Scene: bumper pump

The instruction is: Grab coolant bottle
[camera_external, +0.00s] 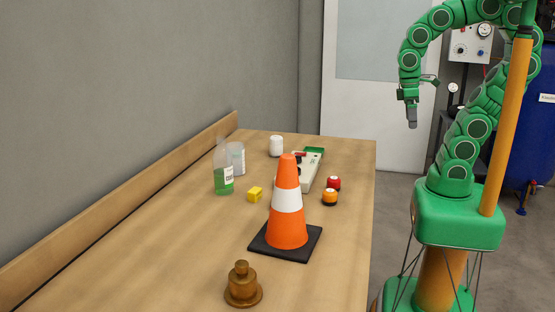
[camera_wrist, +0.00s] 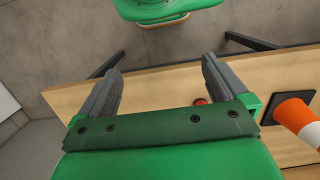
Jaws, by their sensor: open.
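The coolant bottle (camera_external: 223,180) is a clear bottle with green liquid and a white label. It stands upright on the wooden table (camera_external: 130,258) at the left, near the wall-side board, in the external view. I do not see it in the wrist view. My gripper (camera_external: 412,122) hangs in the air to the right of the table, far from the bottle and higher than it. In the wrist view my gripper (camera_wrist: 158,85) has its two fingers wide apart with nothing between them.
A translucent container (camera_external: 238,158) stands just behind the bottle. An orange cone (camera_external: 288,228), a yellow block (camera_external: 254,195), red (camera_external: 333,183) and orange (camera_external: 329,198) round items, a pale device (camera_external: 309,172), a white jar (camera_external: 276,146) and a brass weight (camera_external: 243,287) share the table.

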